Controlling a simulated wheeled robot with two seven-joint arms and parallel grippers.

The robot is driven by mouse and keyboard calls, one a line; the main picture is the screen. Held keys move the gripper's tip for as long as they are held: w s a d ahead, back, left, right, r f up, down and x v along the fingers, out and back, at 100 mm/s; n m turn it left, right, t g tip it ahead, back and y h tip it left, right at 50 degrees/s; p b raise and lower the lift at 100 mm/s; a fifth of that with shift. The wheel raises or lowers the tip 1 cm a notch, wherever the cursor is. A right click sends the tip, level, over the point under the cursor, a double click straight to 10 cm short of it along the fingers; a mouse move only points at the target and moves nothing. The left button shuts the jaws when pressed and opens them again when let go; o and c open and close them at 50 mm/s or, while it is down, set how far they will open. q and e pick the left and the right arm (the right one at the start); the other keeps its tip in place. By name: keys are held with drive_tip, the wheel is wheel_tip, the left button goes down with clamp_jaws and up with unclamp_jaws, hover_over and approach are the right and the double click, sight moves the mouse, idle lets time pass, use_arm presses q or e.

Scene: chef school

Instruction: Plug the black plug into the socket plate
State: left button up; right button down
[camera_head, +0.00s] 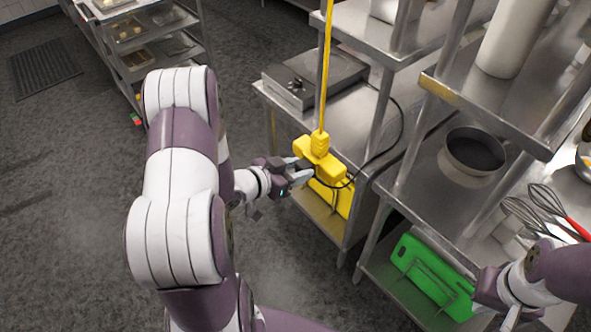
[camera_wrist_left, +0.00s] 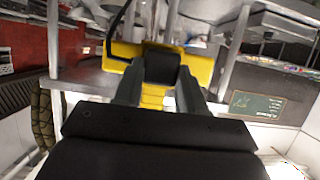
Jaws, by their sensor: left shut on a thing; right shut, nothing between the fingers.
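The yellow socket plate (camera_head: 322,160) hangs from a yellow cable beside the steel table. In the left wrist view the yellow plate (camera_wrist_left: 203,69) spreads behind the fingers. My left gripper (camera_head: 303,177) is at the lower left side of the plate. It is shut on the black plug (camera_wrist_left: 162,67), which lies in front of the yellow plate in the wrist view. Whether the plug's pins are in the socket is hidden. My right gripper (camera_head: 508,314) is shut and empty at the lower right, away from the plate.
A steel hot plate (camera_head: 313,78) stands on the table, and a black cord (camera_head: 401,125) loops from it toward the socket plate. Shelf posts stand close to the right. A pan (camera_head: 474,151), whisks (camera_head: 542,211) and a green board (camera_head: 432,277) are further right.

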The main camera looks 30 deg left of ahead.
use_arm(q)
drive_tip(key=o, duration=1.3)
